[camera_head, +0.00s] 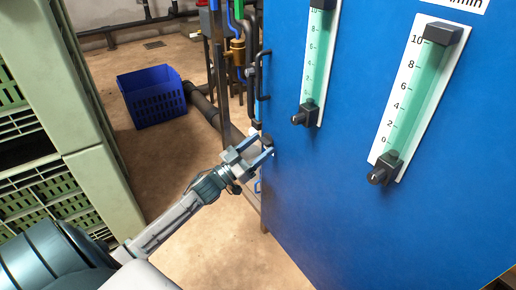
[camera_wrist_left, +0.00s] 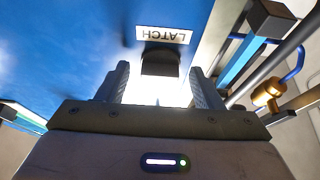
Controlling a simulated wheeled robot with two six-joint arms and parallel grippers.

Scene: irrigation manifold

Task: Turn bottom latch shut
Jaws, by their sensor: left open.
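The blue panel (camera_head: 330,190) fills the right of the head view. A small dark latch (camera_head: 267,141) sits at its lower left edge. In the left wrist view the latch (camera_wrist_left: 160,62) is a black block below a white label (camera_wrist_left: 163,35) that reads "LATCH" upside down. My left gripper (camera_head: 257,152) is open at that edge, its fingertips close to the latch. In the wrist view the latch lies between the two fingers (camera_wrist_left: 162,78), with gaps at both sides; contact cannot be told. My right gripper is not in view.
A dark handle (camera_head: 259,75) stands on the panel edge above the latch. Two green gauges, one on the left (camera_head: 318,60) and one on the right (camera_head: 415,95), are on the panel. Pipes (camera_head: 237,50) stand behind. Green crates (camera_head: 60,110) stand left; a blue crate (camera_head: 153,97) is on the floor.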

